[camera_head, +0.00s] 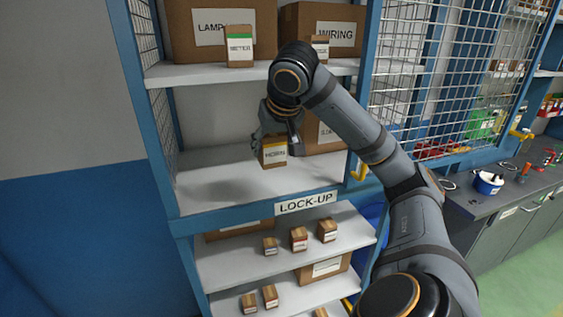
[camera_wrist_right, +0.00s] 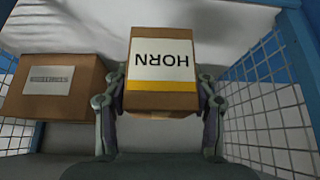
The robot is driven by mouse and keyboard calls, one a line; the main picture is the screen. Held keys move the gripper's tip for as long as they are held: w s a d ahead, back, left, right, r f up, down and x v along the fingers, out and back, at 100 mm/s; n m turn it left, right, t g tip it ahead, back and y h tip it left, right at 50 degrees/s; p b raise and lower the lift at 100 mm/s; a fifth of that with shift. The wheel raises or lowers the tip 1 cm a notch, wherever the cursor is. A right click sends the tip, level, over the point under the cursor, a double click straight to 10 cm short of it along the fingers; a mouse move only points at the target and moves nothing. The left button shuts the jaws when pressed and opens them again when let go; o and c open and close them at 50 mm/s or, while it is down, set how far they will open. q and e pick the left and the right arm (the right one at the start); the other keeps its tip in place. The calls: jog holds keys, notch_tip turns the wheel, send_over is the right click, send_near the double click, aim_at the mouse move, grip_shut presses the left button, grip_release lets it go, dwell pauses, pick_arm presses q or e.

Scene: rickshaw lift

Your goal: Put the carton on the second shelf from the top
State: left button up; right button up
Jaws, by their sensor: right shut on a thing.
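The carton (camera_head: 273,152) is a small brown box labelled HORN with a yellow band. My right gripper (camera_head: 277,138) is shut on it from above and behind the label. In the right wrist view the carton (camera_wrist_right: 160,70) is between the two fingers (camera_wrist_right: 160,103), with its label upside down. The carton is inside the bay over the second shelf from the top (camera_head: 225,190), in front of a larger box. I cannot tell for sure whether its base touches the shelf; a dark shadow lies on the shelf to its left. My left gripper is out of view.
A larger brown box (camera_head: 325,136) stands at the right rear of this bay, partly behind my arm. The top shelf (camera_head: 200,72) holds the METER carton (camera_head: 239,48) and big boxes. Several small cartons stand on lower shelves. The bay's left side is clear; mesh (camera_wrist_right: 265,115) closes the sides.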

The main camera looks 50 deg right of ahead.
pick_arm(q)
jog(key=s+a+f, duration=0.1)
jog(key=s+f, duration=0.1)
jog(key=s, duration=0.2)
pick_arm(e)
jog(key=w+d+f+b, duration=0.1)
jog(key=w+d+f, duration=0.3)
jog(key=w+d+f+b, duration=0.1)
jog(key=w+d+f, duration=0.3)
jog(key=w, duration=0.1)
jog(key=shift+w+d+f+b, duration=0.1)
jog(key=shift+d+f+b, duration=0.2)
jog(key=shift+d+b, duration=0.1)
jog(key=shift+f, duration=0.1)
jog(key=shift+s, duration=0.2)
jog(key=shift+x, duration=0.85)
notch_tip(320, 180, down, 3)
jog(key=shift+d+r, duration=0.15)
jog(key=shift+s, duration=0.1)
jog(key=o, duration=1.4)
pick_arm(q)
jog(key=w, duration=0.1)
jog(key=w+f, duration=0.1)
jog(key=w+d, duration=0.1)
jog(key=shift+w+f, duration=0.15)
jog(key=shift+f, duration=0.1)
